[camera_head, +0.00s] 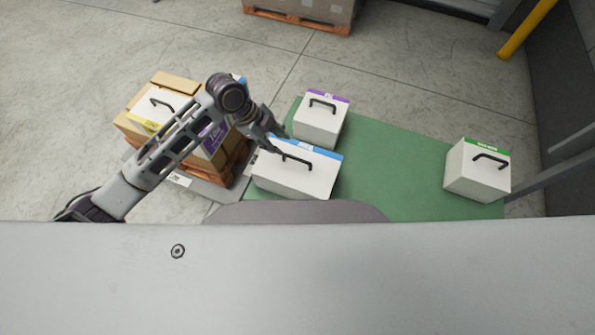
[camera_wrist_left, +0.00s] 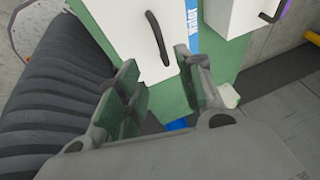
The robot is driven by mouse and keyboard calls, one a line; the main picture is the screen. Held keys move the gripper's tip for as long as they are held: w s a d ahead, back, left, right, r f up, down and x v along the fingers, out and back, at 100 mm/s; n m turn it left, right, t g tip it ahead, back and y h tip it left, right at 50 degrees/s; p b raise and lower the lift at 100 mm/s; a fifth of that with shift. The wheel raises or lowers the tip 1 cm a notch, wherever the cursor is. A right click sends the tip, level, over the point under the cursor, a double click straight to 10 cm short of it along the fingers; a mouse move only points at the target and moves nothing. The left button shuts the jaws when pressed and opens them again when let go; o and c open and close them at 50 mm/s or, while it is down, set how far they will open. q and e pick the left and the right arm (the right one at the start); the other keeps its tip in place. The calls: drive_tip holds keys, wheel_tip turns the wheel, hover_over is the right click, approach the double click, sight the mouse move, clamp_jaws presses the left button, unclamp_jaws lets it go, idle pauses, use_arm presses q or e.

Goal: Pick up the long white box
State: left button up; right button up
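The long white box (camera_head: 290,180) with a blue stripe along its far edge stands upright on the green mat. Its black handle (camera_head: 297,160) is on top. My left gripper (camera_head: 274,146) is over the box's far left part, close to the handle. In the left wrist view the fingers of my left gripper (camera_wrist_left: 156,65) are apart with nothing gripped. There the handle (camera_wrist_left: 158,38) of the white box (camera_wrist_left: 125,30) runs down to between the fingertips; I cannot tell whether they touch it. My right gripper is not in view.
A white box with a purple stripe (camera_head: 319,122) stands just behind the long one. A green-striped white box (camera_head: 476,172) stands at the right of the green mat (camera_head: 400,170). Left, boxes lie on a wooden pallet (camera_head: 232,165) below my left arm. The mat's middle is free.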

sight(296, 158)
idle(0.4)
use_arm(q)
drive_tip(key=shift+x, duration=4.3)
drive_tip(key=shift+w, duration=0.1)
drive_tip(key=shift+d, duration=0.1)
drive_tip(key=shift+p+x, duration=0.4)
drive_tip(key=shift+x, duration=1.45)
drive_tip(key=shift+w+d+f, duration=0.1)
drive_tip(key=shift+d+f, duration=0.25)
drive_tip(key=shift+f, duration=0.25)
clamp_jaws()
